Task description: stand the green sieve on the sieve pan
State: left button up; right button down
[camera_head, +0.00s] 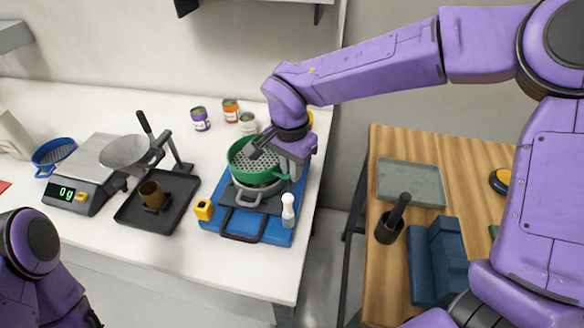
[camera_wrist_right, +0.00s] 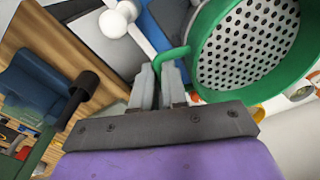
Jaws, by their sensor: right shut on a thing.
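The green sieve (camera_head: 235,168) is a round sieve with a perforated grey bottom. It is over the grey metal sieve pan (camera_head: 262,193) on the blue base at the table's right end, and looks roughly level. I cannot tell whether it touches the pan. My right gripper (camera_head: 283,157) is shut on the sieve's green handle at its right side. In the right wrist view, the fingers (camera_wrist_right: 160,86) pinch the green handle, with the sieve (camera_wrist_right: 208,88) to the right. My left arm shows at the lower left, but its fingers are out of view.
Several cans (camera_head: 200,119) are behind. A wooden table (camera_head: 380,250) is right, across a gap.

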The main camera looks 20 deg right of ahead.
jog(key=shift+s+f, duration=0.1)
jog(key=shift+f, duration=0.4)
jog(key=shift+w+f, duration=0.25)
jog(key=shift+w, duration=0.05)
jog(key=shift+f, duration=0.1)
jog(key=c, duration=1.2)
grip_release()
jog(key=shift+s, duration=0.15)
jog(key=r, duration=1.2)
jog(key=shift+a+r, duration=0.2)
